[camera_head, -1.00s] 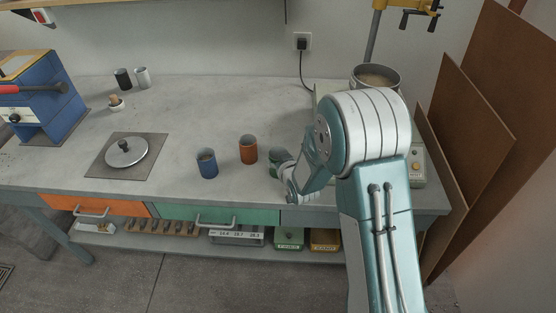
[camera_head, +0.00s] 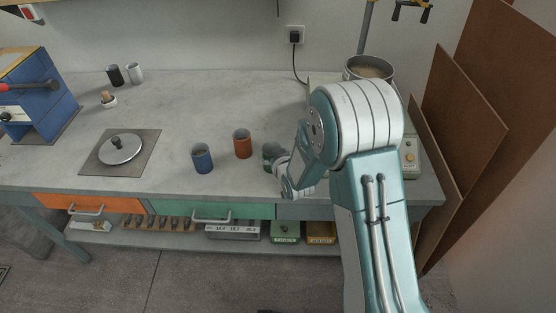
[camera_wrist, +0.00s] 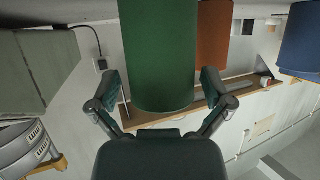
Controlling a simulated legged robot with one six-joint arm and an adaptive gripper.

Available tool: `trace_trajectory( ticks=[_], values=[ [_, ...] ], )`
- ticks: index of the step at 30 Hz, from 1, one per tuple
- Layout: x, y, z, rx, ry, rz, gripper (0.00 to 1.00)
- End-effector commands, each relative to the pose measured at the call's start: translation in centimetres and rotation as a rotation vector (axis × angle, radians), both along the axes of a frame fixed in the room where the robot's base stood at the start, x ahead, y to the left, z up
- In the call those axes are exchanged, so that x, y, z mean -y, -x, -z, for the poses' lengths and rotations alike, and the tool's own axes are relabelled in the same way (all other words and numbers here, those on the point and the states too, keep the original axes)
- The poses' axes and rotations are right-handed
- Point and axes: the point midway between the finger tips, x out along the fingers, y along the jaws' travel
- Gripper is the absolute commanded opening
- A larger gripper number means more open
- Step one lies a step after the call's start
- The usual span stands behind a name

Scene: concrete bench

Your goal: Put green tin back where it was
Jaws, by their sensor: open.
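The green tin (camera_head: 270,152) stands on the concrete bench near its front edge, partly hidden by my gripper in the head view. My gripper (camera_head: 281,165) is low, right beside it. In the wrist view the green tin (camera_wrist: 160,50) fills the upper middle, between the two spread fingers of my gripper (camera_wrist: 160,98). The fingers are open, one on each side of the tin; I cannot tell whether either touches it. The orange tin (camera_head: 242,144) stands just left of the green tin, and the blue tin (camera_head: 202,158) stands farther left.
A metal plate with a round lid (camera_head: 120,149) lies at the left. A black cup (camera_head: 114,75) and a white cup (camera_head: 135,73) stand at the back. A large pot (camera_head: 369,68) is behind my arm. The bench middle, behind the tins, is clear.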

Motion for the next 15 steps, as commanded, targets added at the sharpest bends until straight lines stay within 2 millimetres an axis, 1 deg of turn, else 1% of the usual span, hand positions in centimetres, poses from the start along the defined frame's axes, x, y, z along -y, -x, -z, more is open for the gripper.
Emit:
trace_trajectory(
  ticks=[12,15],
  values=[
    [2.8,7.1,-3.3,0.0,0.0,0.0,1.0],
    [3.3,8.5,-3.9,0.001,0.0,0.001,1.0]
  ],
)
